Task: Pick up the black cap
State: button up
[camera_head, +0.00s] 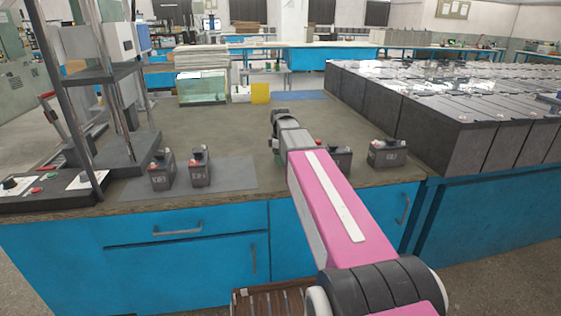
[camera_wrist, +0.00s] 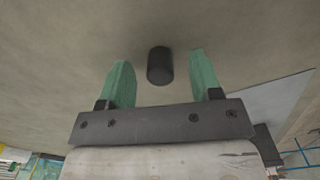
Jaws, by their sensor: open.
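The black cap (camera_wrist: 160,66) is a small dark cylinder on the worktop in the wrist view. It lies between the lines of my two green fingers, slightly beyond or level with their tips; I cannot tell the exact depth. My gripper (camera_wrist: 160,59) is open and empty, with a visible gap between each finger and the cap. In the head view my gripper (camera_head: 276,142) is over the worktop, mostly hidden by my wrist. I cannot make out the cap there.
Small batteries stand on the grey mat (camera_head: 236,176) at left, including a nearer one (camera_head: 200,168). Another battery (camera_head: 387,153) is right of my arm, and one is partly behind it (camera_head: 340,157). Large black batteries (camera_head: 430,125) fill the right. The worktop's middle (camera_head: 225,125) is clear.

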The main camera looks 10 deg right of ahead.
jog(key=shift+f, duration=0.5)
jog(key=c, duration=1)
jog(key=shift+r, duration=0.15)
